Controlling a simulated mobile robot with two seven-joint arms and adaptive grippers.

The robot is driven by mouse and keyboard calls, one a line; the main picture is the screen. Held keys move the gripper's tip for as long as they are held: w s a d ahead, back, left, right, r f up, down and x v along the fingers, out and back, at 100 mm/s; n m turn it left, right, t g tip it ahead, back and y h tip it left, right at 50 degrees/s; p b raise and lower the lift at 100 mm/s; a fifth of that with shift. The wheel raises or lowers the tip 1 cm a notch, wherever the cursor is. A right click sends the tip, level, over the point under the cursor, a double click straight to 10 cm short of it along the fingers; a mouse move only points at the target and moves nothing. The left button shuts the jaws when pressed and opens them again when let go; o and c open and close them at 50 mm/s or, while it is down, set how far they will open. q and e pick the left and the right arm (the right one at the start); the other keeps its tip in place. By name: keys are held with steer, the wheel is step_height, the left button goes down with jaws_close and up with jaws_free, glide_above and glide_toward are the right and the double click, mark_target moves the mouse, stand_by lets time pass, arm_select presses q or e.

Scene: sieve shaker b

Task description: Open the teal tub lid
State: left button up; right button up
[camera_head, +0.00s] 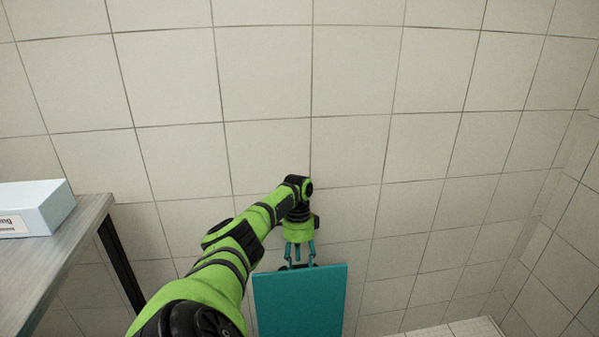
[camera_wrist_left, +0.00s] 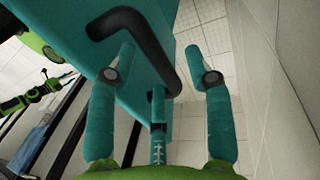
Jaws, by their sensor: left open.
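The teal tub lid (camera_head: 300,300) shows in the head view as a flat teal panel at the bottom centre, in front of the tiled wall. In the left wrist view the teal surface (camera_wrist_left: 80,25) fills the upper left and carries a black bent handle (camera_wrist_left: 137,28). My left gripper (camera_head: 299,262) is at the panel's far edge, its fingertips partly hidden behind it. In the left wrist view the open fingers of my left gripper (camera_wrist_left: 160,62) are spread, with part of the handle between them. I cannot tell if they touch it.
A grey table (camera_head: 60,255) with a pale box (camera_head: 38,207) on it stands at the left. The tiled wall (camera_head: 360,70) rises close behind the gripper. Floor shows at the lower right of the head view.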

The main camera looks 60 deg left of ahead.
arm_select(q)
step_height(320, 180, up, 10)
steer(key=a, duration=0.1)
steer(key=shift+w+a+f, duration=0.25)
steer(key=shift+w+a, duration=0.05)
steer(key=shift+a, duration=0.05)
stand_by(0.3)
